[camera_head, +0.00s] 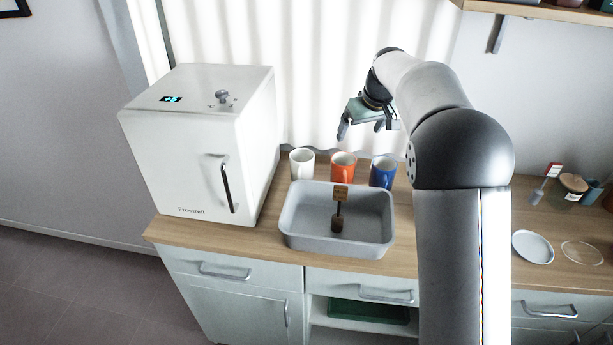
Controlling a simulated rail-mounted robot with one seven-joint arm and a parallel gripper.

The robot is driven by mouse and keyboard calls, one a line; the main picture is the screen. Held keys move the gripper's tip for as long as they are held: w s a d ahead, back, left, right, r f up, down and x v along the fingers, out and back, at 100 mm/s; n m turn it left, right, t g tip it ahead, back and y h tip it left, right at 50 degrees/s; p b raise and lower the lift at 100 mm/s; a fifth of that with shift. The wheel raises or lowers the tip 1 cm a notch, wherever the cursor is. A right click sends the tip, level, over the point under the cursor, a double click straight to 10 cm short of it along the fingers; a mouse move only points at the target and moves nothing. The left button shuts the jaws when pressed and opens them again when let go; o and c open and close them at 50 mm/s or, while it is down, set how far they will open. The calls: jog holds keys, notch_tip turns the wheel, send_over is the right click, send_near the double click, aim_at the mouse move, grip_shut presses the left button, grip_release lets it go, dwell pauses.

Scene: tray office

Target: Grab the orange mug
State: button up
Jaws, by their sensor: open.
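The orange mug (343,166) stands upright on the wooden counter, behind the grey tray. It is between a white mug (302,163) on its left and a blue mug (383,171) on its right. Its lower part is partly hidden by the tray's back rim. My gripper (361,132) is above and behind the mugs, pointing down, open and empty. It is apart from the orange mug.
A grey tray (300,235) with a wooden-ended brush (338,208) stands in front of the mugs. A white Frostell box (195,140) stands at left. A plate (533,247) and jars are at right. A shelf (540,10) hangs upper right.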

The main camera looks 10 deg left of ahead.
jog(key=p, duration=0.3)
send_near(344, 162)
jog(key=s+f, duration=0.2)
jog(key=shift+a+p+x, duration=0.2)
jog(key=shift+p+x, duration=0.3)
jog(key=shift+x, duration=0.85)
jog(key=shift+a+p+x, duration=0.2)
jog(key=shift+p+x, duration=0.3)
jog(key=shift+x, duration=0.8)
jog(key=shift+r, duration=0.15)
jog(key=c, duration=1.3)
